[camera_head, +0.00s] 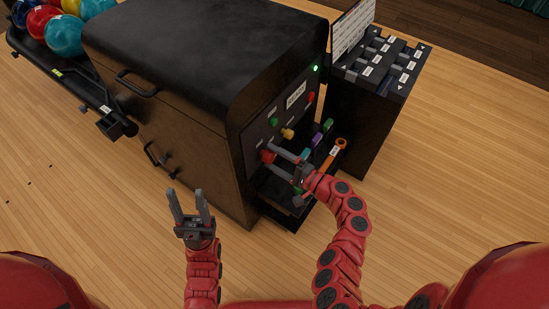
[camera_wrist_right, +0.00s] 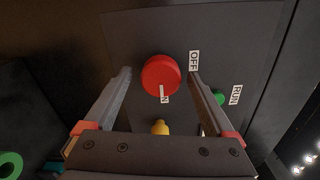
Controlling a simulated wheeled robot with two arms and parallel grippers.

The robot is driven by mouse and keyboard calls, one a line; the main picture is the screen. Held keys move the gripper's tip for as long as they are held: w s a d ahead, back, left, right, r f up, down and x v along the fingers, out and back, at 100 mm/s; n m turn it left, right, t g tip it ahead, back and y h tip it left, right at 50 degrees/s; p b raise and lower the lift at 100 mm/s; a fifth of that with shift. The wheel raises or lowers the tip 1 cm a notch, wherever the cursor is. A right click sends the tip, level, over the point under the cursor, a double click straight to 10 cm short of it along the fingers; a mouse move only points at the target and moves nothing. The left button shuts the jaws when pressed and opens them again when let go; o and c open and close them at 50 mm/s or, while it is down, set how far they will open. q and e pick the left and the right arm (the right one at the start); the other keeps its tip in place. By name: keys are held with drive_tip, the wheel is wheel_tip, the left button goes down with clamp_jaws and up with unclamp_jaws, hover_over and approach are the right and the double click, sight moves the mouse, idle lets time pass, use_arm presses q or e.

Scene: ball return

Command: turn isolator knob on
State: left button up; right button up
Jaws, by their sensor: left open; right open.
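The red isolator knob (camera_head: 267,156) is low on the dark front panel of the black machine. In the right wrist view the knob (camera_wrist_right: 160,72) has a white mark at its lower edge, beside a partly hidden label reading "N". An OFF label (camera_wrist_right: 194,60) is to its right. My right gripper (camera_head: 271,153) is open at the panel, its fingers on either side of the knob. In the wrist view (camera_wrist_right: 159,74) gaps show between the knob and both fingers. My left gripper (camera_head: 186,192) is open and empty, in front of the machine's side.
The panel also has a green button (camera_head: 274,122), a yellow knob (camera_head: 288,133) and a red button (camera_head: 310,97). A black cabinet (camera_head: 360,120) stands to the right. Coloured balls (camera_head: 64,35) lie on a rack at left.

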drive_tip(key=shift+d, duration=0.1)
drive_tip(key=p+v, duration=0.2)
drive_tip(key=v, duration=1.5)
drive_tip(key=shift+s, duration=0.15)
